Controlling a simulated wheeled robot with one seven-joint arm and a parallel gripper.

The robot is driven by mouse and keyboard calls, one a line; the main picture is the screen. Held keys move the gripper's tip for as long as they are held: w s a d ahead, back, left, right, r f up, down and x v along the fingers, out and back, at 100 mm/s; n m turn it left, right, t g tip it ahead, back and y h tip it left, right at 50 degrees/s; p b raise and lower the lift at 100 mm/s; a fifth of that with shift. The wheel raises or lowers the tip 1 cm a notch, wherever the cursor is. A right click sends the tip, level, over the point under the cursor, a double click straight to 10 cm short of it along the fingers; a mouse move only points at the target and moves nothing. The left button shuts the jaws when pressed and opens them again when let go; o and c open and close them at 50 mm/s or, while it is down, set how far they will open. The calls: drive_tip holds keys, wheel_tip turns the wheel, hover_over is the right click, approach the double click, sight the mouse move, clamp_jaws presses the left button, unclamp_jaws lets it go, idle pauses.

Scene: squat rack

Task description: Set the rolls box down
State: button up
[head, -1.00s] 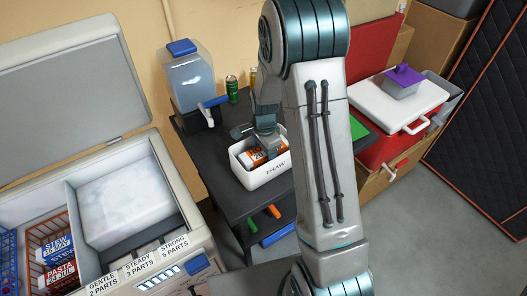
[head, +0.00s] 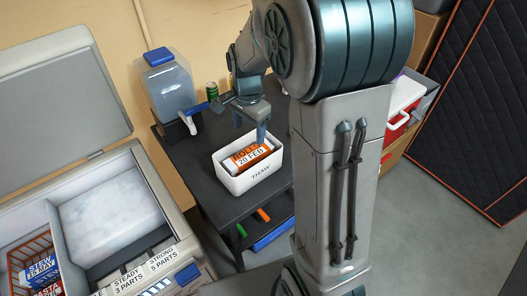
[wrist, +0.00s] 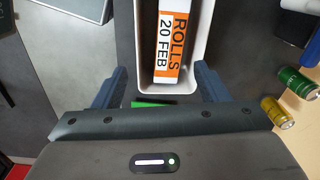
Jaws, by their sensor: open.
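The rolls box (head: 249,156), orange and white with "ROLLS 20 FEB" on its label, lies inside the white THAW bin (head: 259,176) on the dark table. It also shows in the wrist view (wrist: 172,45), inside the bin's white walls (wrist: 203,50). My gripper (head: 262,133) is above the far side of the bin, apart from the box. In the wrist view my gripper's fingers (wrist: 158,85) are spread wide, with nothing held between them.
An open chest freezer (head: 150,215) stands at the left, holding a frosty block and packets labelled stew and pasta. A water dispenser (head: 174,85) and a green can (head: 212,91) stand at the table's back. The table left of the bin is clear.

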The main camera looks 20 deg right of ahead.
drive_tip(key=s+r+n+t, duration=0.1)
drive_tip(key=s+r+n, duration=0.2)
drive_tip(key=s+n, duration=0.3)
drive_tip(key=s+r+n+t, duration=0.1)
drive_tip(key=s+r+n, duration=0.3)
drive_tip(key=s, duration=0.8)
drive_tip(key=shift+s+n+t, duration=0.2)
drive_tip(key=shift+n+t, duration=0.1)
drive_tip(key=shift+n, duration=0.9)
drive_tip(key=shift+a, duration=0.1)
